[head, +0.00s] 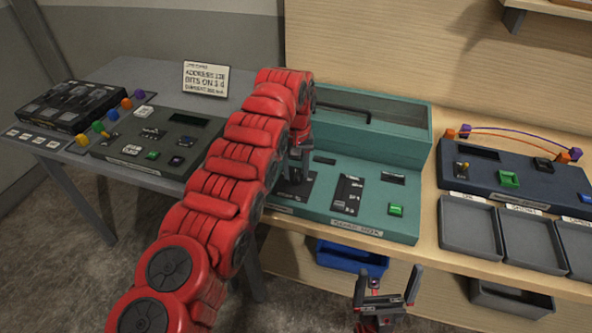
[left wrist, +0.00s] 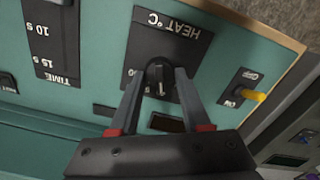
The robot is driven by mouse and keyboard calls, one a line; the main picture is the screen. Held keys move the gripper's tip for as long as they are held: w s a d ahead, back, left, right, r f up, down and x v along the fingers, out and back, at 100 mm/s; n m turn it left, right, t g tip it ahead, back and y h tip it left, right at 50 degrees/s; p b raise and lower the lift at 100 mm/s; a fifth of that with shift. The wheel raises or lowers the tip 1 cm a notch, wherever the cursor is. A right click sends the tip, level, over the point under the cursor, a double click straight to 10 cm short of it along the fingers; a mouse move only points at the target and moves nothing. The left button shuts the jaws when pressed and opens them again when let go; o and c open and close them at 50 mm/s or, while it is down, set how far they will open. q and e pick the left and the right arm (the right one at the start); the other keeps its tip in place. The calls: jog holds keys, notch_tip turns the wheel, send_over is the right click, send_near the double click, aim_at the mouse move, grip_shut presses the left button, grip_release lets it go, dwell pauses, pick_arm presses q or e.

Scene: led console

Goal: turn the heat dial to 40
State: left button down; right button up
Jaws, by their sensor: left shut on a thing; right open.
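The heat dial (left wrist: 159,75) is a dark round knob on a black plate marked "HEAT °C" (left wrist: 180,32), seen upside down in the left wrist view. My left gripper (left wrist: 160,82) is shut on the dial, one finger on each side. A light mark shows on the knob, but I cannot read which number it points to. In the head view my red left arm reaches over the teal console (head: 330,223), and the left gripper (head: 296,170) is at its left part; the dial is hidden there. My right gripper (head: 385,292) is open and empty in front of the bench.
The teal console also has a time slider (head: 348,193), a green button (head: 396,210) and a lidded chamber (head: 400,131). A yellow-tipped switch (left wrist: 254,95) sits beside the heat plate. A navy console (head: 520,178) and grey trays (head: 470,228) stand right. A blue bin (head: 350,262) is below.

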aim_at(296, 174)
pick_arm(q)
jog(key=shift+c, duration=1.8)
grip_release()
jog(key=shift+d+r, duration=0.1)
jog(key=shift+r, duration=0.3)
notch_tip(296, 174, up, 16)
jog(key=p, duration=1.6)
jog(key=shift+r, duration=0.25)
